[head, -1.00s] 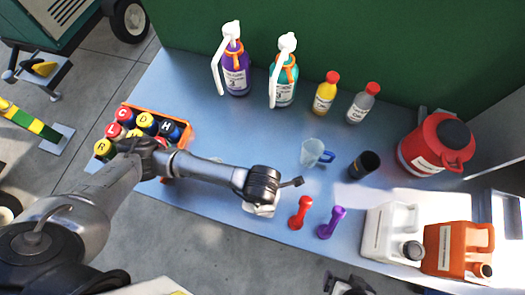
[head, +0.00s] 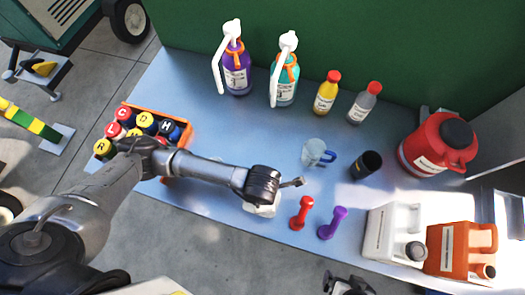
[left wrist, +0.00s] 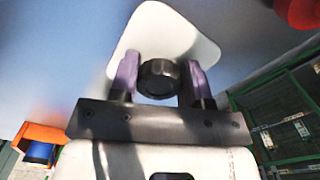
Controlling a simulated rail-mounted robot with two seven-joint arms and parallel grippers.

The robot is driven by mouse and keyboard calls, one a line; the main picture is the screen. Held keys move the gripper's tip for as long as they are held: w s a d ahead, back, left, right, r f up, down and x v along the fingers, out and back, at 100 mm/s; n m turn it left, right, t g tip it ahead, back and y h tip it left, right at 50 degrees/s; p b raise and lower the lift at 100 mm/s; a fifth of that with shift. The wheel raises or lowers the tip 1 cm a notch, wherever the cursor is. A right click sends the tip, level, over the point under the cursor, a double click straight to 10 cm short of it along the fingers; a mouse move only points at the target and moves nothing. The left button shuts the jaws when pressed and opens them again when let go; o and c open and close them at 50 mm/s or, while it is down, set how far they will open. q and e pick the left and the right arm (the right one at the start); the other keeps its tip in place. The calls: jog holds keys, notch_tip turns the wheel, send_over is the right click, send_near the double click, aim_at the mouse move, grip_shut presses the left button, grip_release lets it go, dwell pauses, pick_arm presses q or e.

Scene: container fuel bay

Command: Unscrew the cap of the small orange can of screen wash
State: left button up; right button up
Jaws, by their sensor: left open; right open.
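The orange can (head: 460,246) stands at the front right of the bench, and its cap (head: 487,271) faces the front right. Both grippers are clear of it. My left gripper (left wrist: 158,80) is open, with its purple fingers either side of a dark round cap (left wrist: 159,78). Behind the cap is a white rounded shape (left wrist: 165,30); I cannot tell what it belongs to, or whether the fingers touch the cap. In the head view my left wrist hides these fingers. My right gripper (head: 338,279) is open and empty at the bottom edge, off the bench front.
A white can (head: 393,230) with a dark cap stands close left of the orange can. A mug (head: 317,153), dark cup (head: 366,165) and red jug (head: 437,146) stand behind.

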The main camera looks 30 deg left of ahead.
pick_arm(q)
jog(key=shift+o, duration=0.6)
notch_tip(320, 180, up, 12)
jog(key=p, duration=0.1)
jog(key=shift+r, duration=0.15)
